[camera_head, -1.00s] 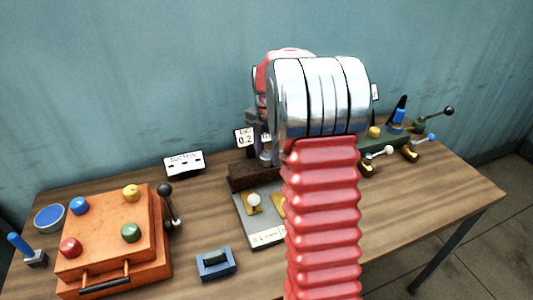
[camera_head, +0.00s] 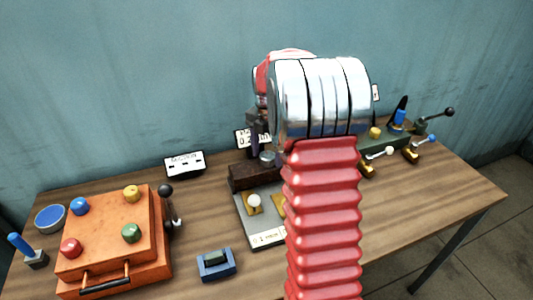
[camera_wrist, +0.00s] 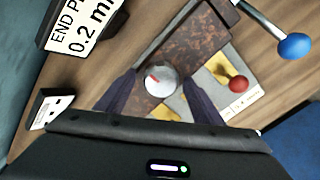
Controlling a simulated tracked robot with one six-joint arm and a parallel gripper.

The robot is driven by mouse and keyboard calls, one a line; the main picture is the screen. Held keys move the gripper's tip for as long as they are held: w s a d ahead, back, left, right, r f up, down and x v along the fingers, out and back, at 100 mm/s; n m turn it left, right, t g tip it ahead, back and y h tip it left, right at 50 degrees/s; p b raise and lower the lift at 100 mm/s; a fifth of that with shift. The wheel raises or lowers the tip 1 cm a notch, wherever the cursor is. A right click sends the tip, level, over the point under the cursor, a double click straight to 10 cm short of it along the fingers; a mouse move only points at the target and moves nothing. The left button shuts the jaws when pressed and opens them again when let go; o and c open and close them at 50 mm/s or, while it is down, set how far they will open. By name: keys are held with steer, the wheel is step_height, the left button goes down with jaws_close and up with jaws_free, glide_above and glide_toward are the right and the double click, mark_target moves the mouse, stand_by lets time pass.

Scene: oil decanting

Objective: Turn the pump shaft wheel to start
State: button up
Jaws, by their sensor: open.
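A round silver wheel (camera_wrist: 161,81) with a red mark sits on a rusty brown block (camera_wrist: 188,49) in the wrist view; it appears to be the pump shaft wheel. In the head view the wheel (camera_head: 268,157) shows beside my arm, at the brown block (camera_head: 250,176). My gripper (camera_wrist: 160,84) is open, with one dark finger on each side of the wheel in the wrist view. I cannot tell whether the fingers touch it. My arm hides part of the block and the plate in the head view.
A blue switch (camera_head: 216,264) lies in front. Levers (camera_head: 377,154) stand on the right. A white label (camera_wrist: 83,22) is close to my gripper.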

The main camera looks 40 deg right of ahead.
steer(key=shift+r, duration=0.1)
step_height(320, 180, up, 14)
steer(key=shift+f, duration=0.25)
stand_by(0.8)
steer(key=m, duration=1.1)
glide_above(266, 158)
step_height(266, 158, down, 4)
steer(key=s+a+r+m+t, duration=0.1)
steer(key=s+a+m+t, duration=0.4)
steer(key=s+a+m, duration=0.6)
steer(key=shift+s+a+t, duration=0.3)
steer(key=shift+s+a, duration=5.8)
steer(key=shift+a, duration=0.85)
